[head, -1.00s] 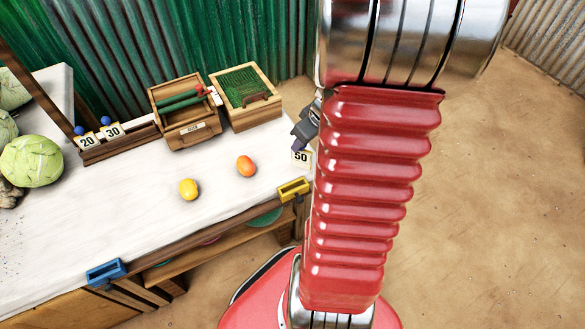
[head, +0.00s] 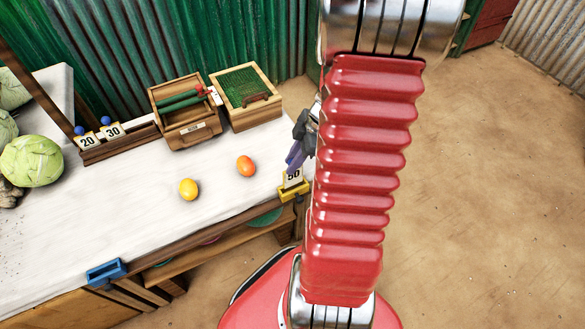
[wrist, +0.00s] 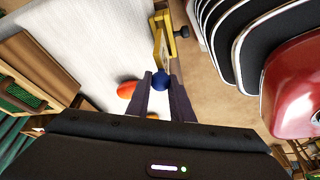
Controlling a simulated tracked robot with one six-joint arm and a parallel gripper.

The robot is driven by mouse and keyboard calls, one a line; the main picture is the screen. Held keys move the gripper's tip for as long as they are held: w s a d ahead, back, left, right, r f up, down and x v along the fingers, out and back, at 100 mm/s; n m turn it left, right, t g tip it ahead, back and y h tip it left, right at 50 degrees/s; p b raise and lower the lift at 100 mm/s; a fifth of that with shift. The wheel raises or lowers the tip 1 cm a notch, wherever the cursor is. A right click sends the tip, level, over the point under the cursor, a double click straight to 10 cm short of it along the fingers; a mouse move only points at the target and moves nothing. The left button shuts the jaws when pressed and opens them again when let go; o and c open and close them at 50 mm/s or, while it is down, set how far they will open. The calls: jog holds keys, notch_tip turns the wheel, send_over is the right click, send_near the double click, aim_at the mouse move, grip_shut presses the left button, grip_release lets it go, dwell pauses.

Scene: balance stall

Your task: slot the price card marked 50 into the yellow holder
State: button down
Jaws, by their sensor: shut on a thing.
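The price card marked 50 (head: 293,178) stands upright at the yellow holder (head: 294,192) on the table's front edge. Its lower edge meets the top of the holder in the head view; I cannot tell how deep it sits. My gripper (head: 293,162) is above the holder, shut on the card's blue knob. In the wrist view, the blue knob (wrist: 161,80) is between the fingertips of my gripper (wrist: 160,84). The card (wrist: 161,48) shows edge-on beyond the knob, against the yellow holder (wrist: 166,36).
An orange fruit (head: 246,166) and a yellow fruit (head: 188,189) lie on the white table (head: 130,215). Cards 20 (head: 87,142) and 30 (head: 113,131) stand in a wooden rack. A blue holder (head: 106,272) is on the front edge. Wooden boxes (head: 250,98) stand at the back.

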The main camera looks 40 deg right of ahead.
jog(key=shift+f, duration=1.75)
jog(key=c, duration=1.5)
grip_release()
jog(key=shift+o, duration=0.6)
jog(key=o, duration=0.5)
jog(key=shift+c, duration=0.2)
jog(key=shift+r, duration=0.15)
jog(key=shift+r, duration=3.35)
